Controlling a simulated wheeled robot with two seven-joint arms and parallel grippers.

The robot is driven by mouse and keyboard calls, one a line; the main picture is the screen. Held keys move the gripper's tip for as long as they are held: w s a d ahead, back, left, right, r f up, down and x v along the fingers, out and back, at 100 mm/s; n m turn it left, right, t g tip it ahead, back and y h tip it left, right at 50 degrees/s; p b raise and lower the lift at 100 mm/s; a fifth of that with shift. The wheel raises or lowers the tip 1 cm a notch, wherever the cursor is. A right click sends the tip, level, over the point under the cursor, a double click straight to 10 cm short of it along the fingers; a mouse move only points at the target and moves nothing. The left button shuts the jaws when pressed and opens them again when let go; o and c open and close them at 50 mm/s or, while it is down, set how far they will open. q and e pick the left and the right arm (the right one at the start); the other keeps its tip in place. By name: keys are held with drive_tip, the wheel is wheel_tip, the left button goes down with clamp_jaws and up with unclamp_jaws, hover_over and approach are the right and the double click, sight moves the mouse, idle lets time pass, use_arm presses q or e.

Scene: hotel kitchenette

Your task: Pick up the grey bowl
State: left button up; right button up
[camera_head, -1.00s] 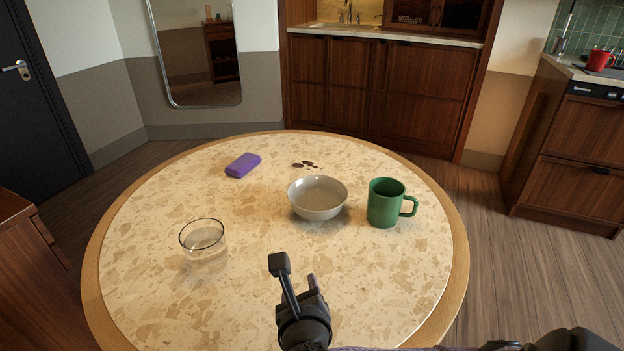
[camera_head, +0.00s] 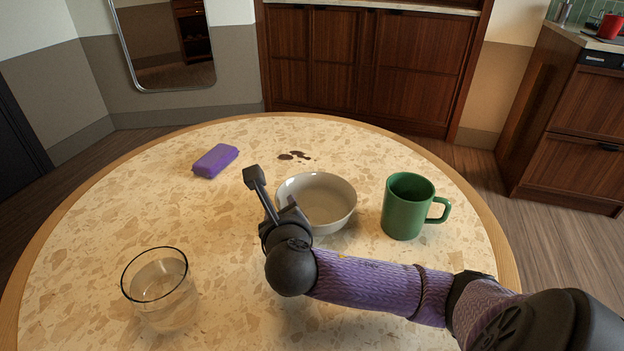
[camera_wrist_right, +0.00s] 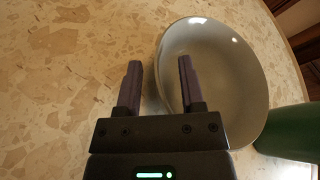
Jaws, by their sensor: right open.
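The grey bowl (camera_head: 325,200) stands upright and looks empty on the round table, near its middle. My right gripper (camera_head: 272,195) is open, at the bowl's near left side in the head view, and hides part of its rim. In the right wrist view the bowl (camera_wrist_right: 225,75) fills the upper right. There the fingers of the gripper (camera_wrist_right: 157,85) are apart; the left one shows over the table and the right one over the bowl, with the rim's left edge between them. I cannot tell how high the fingers are. My left gripper is not in view.
A green mug (camera_head: 408,207) stands close to the bowl's right, handle to the right. A clear glass (camera_head: 160,290) stands at the front left of the table (camera_head: 90,260). A purple sponge-like block (camera_head: 215,160) lies at the back left. Dark spots (camera_head: 295,155) lie behind the bowl.

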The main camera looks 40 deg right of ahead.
clamp_jaws()
idle(1.1)
idle(0.3)
